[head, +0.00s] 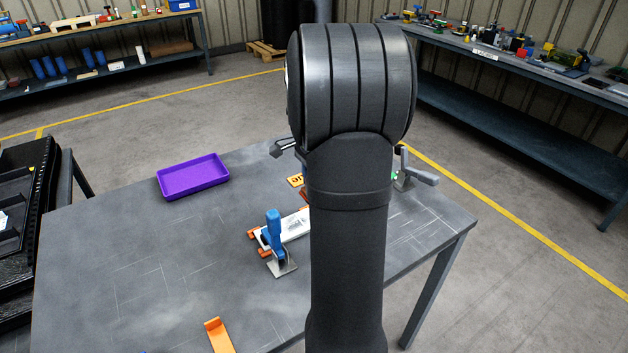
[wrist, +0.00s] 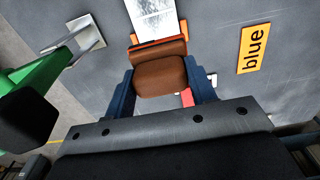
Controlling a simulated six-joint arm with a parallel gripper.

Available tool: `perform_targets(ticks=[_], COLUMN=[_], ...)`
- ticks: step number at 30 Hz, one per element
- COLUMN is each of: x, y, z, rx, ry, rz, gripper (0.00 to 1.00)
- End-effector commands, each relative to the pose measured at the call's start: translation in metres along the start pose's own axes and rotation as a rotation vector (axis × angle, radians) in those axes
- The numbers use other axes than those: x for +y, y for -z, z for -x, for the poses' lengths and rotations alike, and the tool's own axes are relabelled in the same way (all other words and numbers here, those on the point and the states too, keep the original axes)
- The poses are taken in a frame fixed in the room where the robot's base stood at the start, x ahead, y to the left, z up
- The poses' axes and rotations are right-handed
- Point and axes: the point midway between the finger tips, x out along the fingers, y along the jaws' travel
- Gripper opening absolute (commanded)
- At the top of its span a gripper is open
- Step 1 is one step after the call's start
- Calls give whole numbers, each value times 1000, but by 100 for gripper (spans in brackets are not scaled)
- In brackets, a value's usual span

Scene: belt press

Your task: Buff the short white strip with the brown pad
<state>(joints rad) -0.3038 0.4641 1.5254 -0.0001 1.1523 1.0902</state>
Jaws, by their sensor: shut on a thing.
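The brown pad (wrist: 160,76) is between the dark blue fingers of my gripper (wrist: 161,82), which is shut on it. A white strip (wrist: 155,17) with grey marks runs out of the top of the wrist view, just beyond the pad. An orange piece (wrist: 140,45) lies between the strip and the pad; whether the pad touches the strip I cannot tell. In the head view the white strip (head: 294,228) lies on the table on orange supports (head: 265,254), its right end hidden behind my arm. My gripper is hidden there too.
A blue-handled clamp (head: 273,232) stands at the strip's near left end. A green-handled clamp (wrist: 40,70) is close at left in the wrist view. A yellow "blue" label (wrist: 253,48) lies at right. A purple tray (head: 193,177) and orange bracket (head: 218,335) stand on the table (head: 150,270).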

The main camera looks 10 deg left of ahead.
Motion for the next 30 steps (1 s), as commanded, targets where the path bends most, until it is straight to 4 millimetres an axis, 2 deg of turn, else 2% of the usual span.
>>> perform_targets(ticks=[17, 19, 21, 24, 25, 30], x=[0, 1, 0, 0, -1, 0], y=[0, 0, -8, -17, -20, -35], z=[-53, -67, -62, -69, -63, -66], rx=[-1, -2, 0, -1, 0, -1], ry=[-1, -4, 1, -2, 1, 0], rz=[0, 0, 2, 3, 3, 3], gripper=[33, 33, 26, 26, 26, 26])
